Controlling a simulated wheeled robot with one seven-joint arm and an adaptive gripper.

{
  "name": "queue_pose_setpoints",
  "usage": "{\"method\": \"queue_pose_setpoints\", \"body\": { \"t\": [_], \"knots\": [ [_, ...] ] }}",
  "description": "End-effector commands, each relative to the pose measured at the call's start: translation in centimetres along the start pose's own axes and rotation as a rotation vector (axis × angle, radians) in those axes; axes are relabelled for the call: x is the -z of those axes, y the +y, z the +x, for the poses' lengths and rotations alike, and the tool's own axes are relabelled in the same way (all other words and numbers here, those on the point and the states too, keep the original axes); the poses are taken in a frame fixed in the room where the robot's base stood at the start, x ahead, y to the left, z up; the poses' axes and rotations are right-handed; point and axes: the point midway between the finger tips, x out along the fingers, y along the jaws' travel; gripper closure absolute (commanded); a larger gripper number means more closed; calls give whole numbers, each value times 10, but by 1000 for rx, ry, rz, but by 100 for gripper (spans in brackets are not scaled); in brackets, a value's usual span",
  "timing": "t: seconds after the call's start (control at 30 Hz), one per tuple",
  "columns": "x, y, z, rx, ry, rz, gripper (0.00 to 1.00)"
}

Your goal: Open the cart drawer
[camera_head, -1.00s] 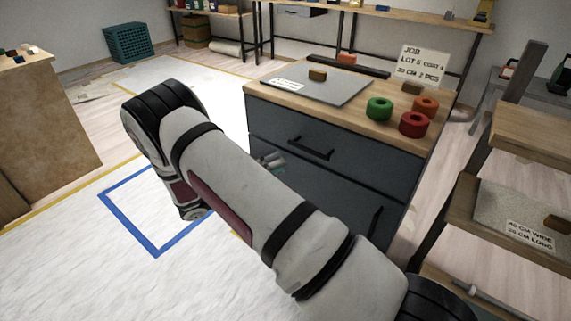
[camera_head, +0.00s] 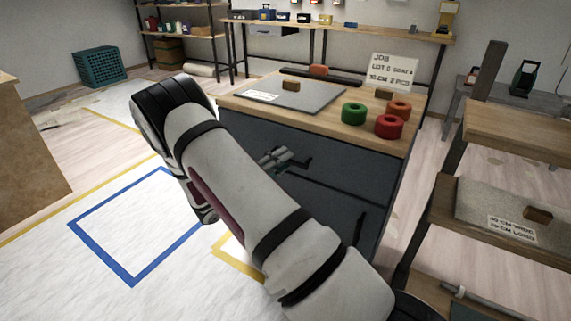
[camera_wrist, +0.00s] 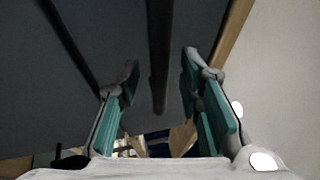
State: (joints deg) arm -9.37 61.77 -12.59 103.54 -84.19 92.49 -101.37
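The cart (camera_head: 250,125) has a wooden top and dark grey drawer fronts, in the middle of the head view. Its upper drawer front (camera_head: 345,160) looks flush with the cart. My gripper (camera_head: 277,158) is at the upper drawer's dark bar handle (camera_head: 298,168), which it partly hides. In the wrist view, my gripper (camera_wrist: 160,72) has its two teal fingers apart, with the handle bar (camera_wrist: 160,45) between them. Gaps show on both sides of the bar. A lower handle (camera_head: 360,228) is on the front below, partly beside my arm.
The cart top holds a grey sheet (camera_head: 312,97), green (camera_head: 353,113) and red (camera_head: 389,127) rolls, an orange roll (camera_head: 398,109) and a sign (camera_head: 392,72). A wooden shelf unit (camera_head: 510,130) stands close on the right. The floor left of the cart is open, with blue tape (camera_head: 105,255).

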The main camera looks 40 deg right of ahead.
Motion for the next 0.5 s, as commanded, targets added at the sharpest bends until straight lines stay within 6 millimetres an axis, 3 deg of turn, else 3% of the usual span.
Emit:
{"method": "queue_pose_setpoints", "body": {
  "t": [0.13, 0.43, 0.5],
  "knots": [
    [0, 1, 10, -1, 1, -1, 67],
    [0, 0, 12, -1, 0, 0, 67],
    [0, 0, 11, -1, 0, 0, 81]
  ]
}}
